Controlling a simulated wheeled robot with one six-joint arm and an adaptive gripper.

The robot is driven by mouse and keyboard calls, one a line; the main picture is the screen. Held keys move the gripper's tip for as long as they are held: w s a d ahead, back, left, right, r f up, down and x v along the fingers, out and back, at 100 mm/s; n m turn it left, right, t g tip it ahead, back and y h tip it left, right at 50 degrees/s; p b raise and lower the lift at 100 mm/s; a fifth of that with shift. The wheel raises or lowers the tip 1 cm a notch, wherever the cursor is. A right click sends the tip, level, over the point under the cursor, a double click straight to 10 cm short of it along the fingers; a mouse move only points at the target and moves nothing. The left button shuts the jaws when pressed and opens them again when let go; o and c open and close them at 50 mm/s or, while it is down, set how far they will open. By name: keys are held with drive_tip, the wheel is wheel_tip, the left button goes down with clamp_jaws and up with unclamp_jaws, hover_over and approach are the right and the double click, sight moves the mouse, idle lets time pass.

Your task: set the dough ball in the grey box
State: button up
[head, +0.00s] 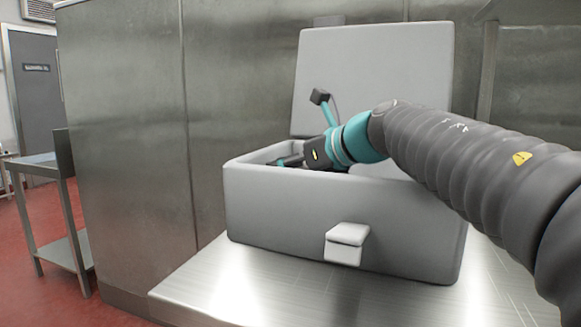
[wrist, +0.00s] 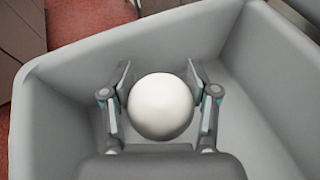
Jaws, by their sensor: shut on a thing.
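The grey box (head: 290,218) stands on a steel table with its lid (head: 375,75) raised at the back. My gripper reaches over the box's front wall, and its fingertips are hidden inside in the head view. In the wrist view, my gripper (wrist: 160,90) is shut on the white dough ball (wrist: 161,106), with a finger on each side of it. The ball is within the box's walls. I cannot tell whether it touches the box floor. The ball is hidden in the head view.
The steel table (head: 215,285) has bare room left of and in front of the box. A latch (head: 346,243) juts from the box's front. A steel wall panel stands behind. A steel cart (head: 60,215) stands at the far left on red floor.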

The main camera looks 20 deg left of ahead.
drive_tip(key=shift+f, duration=0.35)
drive_tip(key=shift+f+b, duration=0.25)
drive_tip(key=shift+b, duration=0.05)
drive_tip(key=o, duration=1.2)
drive_tip(key=shift+o, duration=0.2)
drive_tip(key=shift+r, duration=0.1)
drive_tip(key=shift+r, duration=0.35)
drive_tip(key=v, duration=1.2)
drive_tip(key=shift+r, duration=0.2)
